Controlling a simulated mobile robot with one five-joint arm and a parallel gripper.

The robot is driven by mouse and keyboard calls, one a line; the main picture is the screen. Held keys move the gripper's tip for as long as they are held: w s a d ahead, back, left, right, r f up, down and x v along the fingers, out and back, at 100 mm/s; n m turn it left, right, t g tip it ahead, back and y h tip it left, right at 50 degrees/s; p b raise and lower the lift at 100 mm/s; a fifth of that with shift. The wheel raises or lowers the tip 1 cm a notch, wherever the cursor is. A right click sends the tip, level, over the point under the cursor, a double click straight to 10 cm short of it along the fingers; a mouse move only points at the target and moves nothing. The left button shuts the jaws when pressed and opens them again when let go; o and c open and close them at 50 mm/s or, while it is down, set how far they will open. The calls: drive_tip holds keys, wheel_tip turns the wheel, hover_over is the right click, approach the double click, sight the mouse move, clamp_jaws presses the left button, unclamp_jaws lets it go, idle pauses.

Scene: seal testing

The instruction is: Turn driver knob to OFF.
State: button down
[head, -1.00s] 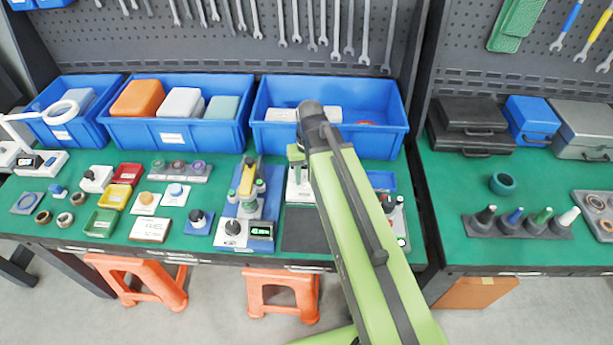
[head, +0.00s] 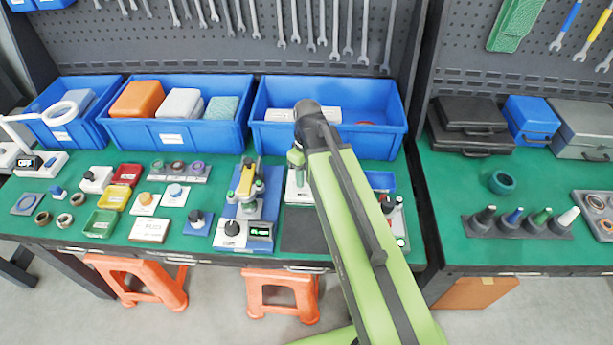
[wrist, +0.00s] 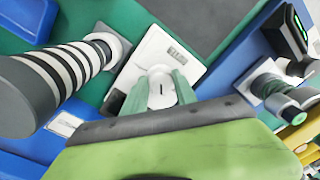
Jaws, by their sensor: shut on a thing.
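The driver knob (wrist: 161,88) is a round white knob with a short dark mark on its face. It sits on a white labelled plate (wrist: 186,62) in the wrist view. My gripper (wrist: 159,92) has its two green fingers on either side of the knob and is shut on it. In the head view my gripper (head: 296,159) is over the white unit (head: 298,193), in front of the right blue bin. The knob itself is hidden there by my gripper and arm. I cannot read the knob's setting.
A ribbed grey-and-white post (wrist: 62,72) stands close beside my gripper in the wrist view. A dark mat (head: 303,229) lies in front of the unit. A test stand with a green display (head: 260,230) stands to the left. The blue bin (head: 378,147) is behind.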

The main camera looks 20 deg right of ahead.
drive_tip(key=shift+s, duration=0.1)
idle(0.3)
drive_tip(key=c, duration=1)
unclamp_jaws()
drive_tip(key=shift+r, duration=0.1)
wheel_tip(320, 180, up, 17)
drive_tip(key=p, duration=1.7)
drive_tip(key=shift+w+d, duration=0.25)
drive_tip(key=shift+d, duration=0.05)
